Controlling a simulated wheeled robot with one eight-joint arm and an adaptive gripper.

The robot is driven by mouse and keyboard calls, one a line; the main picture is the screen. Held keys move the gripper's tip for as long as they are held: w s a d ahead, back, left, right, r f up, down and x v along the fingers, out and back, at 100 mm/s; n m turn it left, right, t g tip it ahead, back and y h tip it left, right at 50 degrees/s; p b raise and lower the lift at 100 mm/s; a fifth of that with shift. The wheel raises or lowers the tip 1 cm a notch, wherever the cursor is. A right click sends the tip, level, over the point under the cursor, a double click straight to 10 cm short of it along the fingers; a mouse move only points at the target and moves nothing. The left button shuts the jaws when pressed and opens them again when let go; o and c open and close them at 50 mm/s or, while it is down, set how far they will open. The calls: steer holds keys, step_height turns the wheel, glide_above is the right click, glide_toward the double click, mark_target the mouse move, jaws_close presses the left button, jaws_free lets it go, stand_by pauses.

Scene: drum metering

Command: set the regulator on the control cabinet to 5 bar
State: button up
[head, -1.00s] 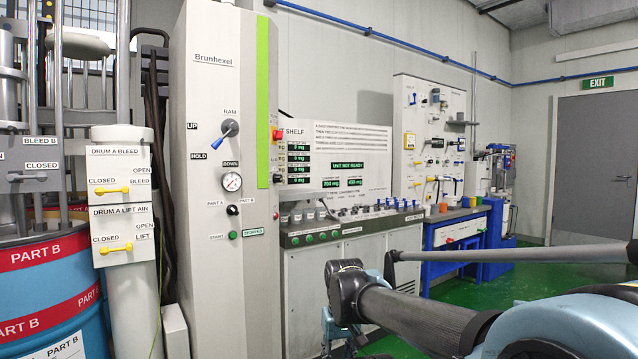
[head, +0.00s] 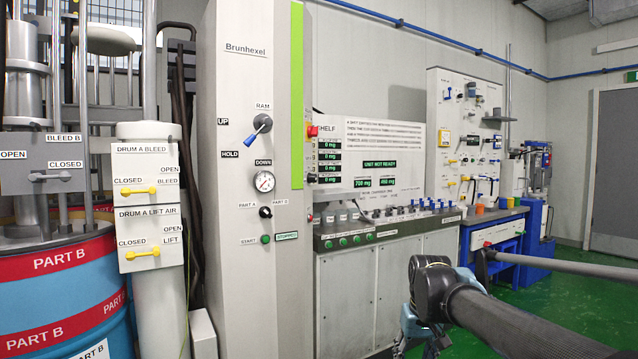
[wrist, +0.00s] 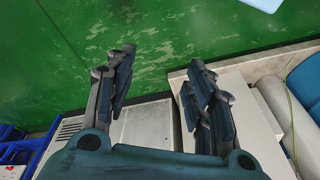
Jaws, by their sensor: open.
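The tall grey control cabinet (head: 236,290) marked Brunhexel stands left of centre in the head view. A round white pressure gauge (head: 263,181) sits on its front; its reading is too small to tell. A blue-handled RAM lever (head: 258,130) is above the gauge, and a black knob (head: 265,211) between PART A and PART B labels is below it. I cannot make out a separate regulator knob. My gripper (wrist: 160,60) is open and empty in the wrist view, above the floor and low cabinet tops. In the head view my arm is right of the cabinet, low, apart from it.
A blue drum (head: 60,310) and a white post (head: 150,290) with yellow valves stand left of the cabinet. A bench (head: 345,290) with bottles and a wall panel (head: 460,100) stand right of it. Green floor (head: 560,310) is open at lower right.

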steer(key=w+a+r+n+y, duration=0.35)
steer(key=w+a+r, duration=0.35)
steer(key=w+r, duration=0.35)
steer(key=n+t+y, duration=0.1)
steer(key=n+y, duration=1.1)
steer(key=y, duration=0.2)
glide_toward(312, 178)
steer(key=w+a, duration=0.3)
steer(key=a, duration=0.4)
steer(key=shift+a+f, duration=0.15)
steer(key=shift+w, duration=0.1)
steer(key=c, duration=1.1)
